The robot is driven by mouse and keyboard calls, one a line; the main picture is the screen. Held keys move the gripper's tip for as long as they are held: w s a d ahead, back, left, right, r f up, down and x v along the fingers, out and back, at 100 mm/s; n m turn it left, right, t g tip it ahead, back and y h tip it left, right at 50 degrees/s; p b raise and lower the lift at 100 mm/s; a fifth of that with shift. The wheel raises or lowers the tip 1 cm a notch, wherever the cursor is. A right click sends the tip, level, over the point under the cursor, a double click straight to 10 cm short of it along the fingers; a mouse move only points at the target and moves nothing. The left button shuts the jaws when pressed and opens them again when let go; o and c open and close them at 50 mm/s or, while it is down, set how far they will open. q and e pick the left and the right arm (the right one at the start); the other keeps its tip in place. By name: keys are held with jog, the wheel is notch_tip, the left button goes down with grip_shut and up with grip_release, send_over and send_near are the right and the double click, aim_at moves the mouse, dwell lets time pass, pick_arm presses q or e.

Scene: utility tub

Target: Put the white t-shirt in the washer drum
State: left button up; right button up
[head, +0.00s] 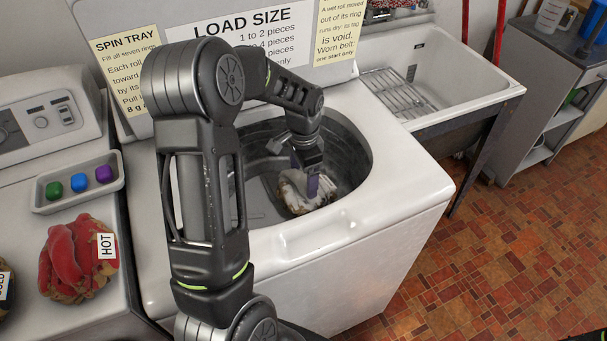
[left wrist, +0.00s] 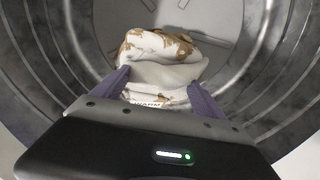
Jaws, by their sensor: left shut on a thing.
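The white t-shirt (head: 298,190) is a crumpled white bundle with brown patches, inside the washer drum (head: 347,152). My left gripper (head: 308,183) reaches down through the round opening and is shut on the bundle. In the left wrist view the t-shirt (left wrist: 165,65) lies between the two purple fingers of the left gripper (left wrist: 158,92), with the drum wall (left wrist: 268,60) around it. Part of a tag reading "WARM" shows at its near edge. Whether the bundle touches the drum floor is unclear. My right gripper is out of view.
A red bundle tagged HOT (head: 70,262) lies on the left machine, beside a tray (head: 75,203) of green, blue and purple pieces. A dark bundle (head: 5,285) is at the left edge. A utility sink (head: 470,85) stands right of the washer (head: 395,235).

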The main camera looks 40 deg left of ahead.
pick_arm(q)
jog(key=shift+f, duration=0.45)
jog(key=o, duration=2)
jog(key=shift+r+p, duration=0.3)
jog(key=shift+r, duration=0.6)
notch_tip(320, 180, up, 12)
jog(key=shift+f, duration=0.25)
